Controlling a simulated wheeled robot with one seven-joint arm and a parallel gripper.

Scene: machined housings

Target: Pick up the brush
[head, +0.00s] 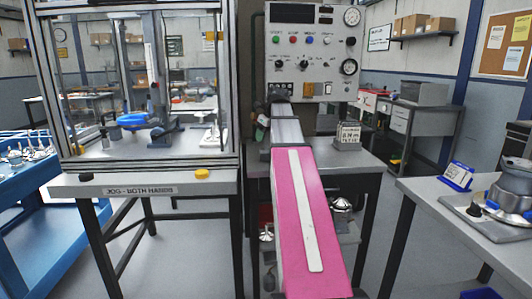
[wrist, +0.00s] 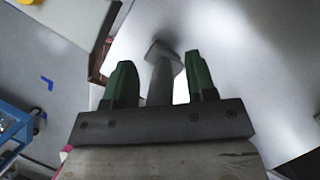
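In the wrist view my gripper (wrist: 160,78) shows two green fingers standing apart. A grey, blurred thing (wrist: 163,66) with a narrow stem and a wider squarish end shows between them, with a gap on each side. I cannot tell whether it is the brush. In the head view my pink arm reaches forward to the grey table below the control panel. My gripper is mostly hidden there behind the arm; a bit of dark green shows left of the arm's far end. I cannot pick out a brush in the head view.
The control panel (head: 305,55) stands behind the table (head: 365,163). A small grey box (head: 347,135) sits on the table to the right. A glazed machine enclosure (head: 145,85) with a yellow button (head: 202,174) on its ledge is close on the left. A bench (head: 450,215) stands at right.

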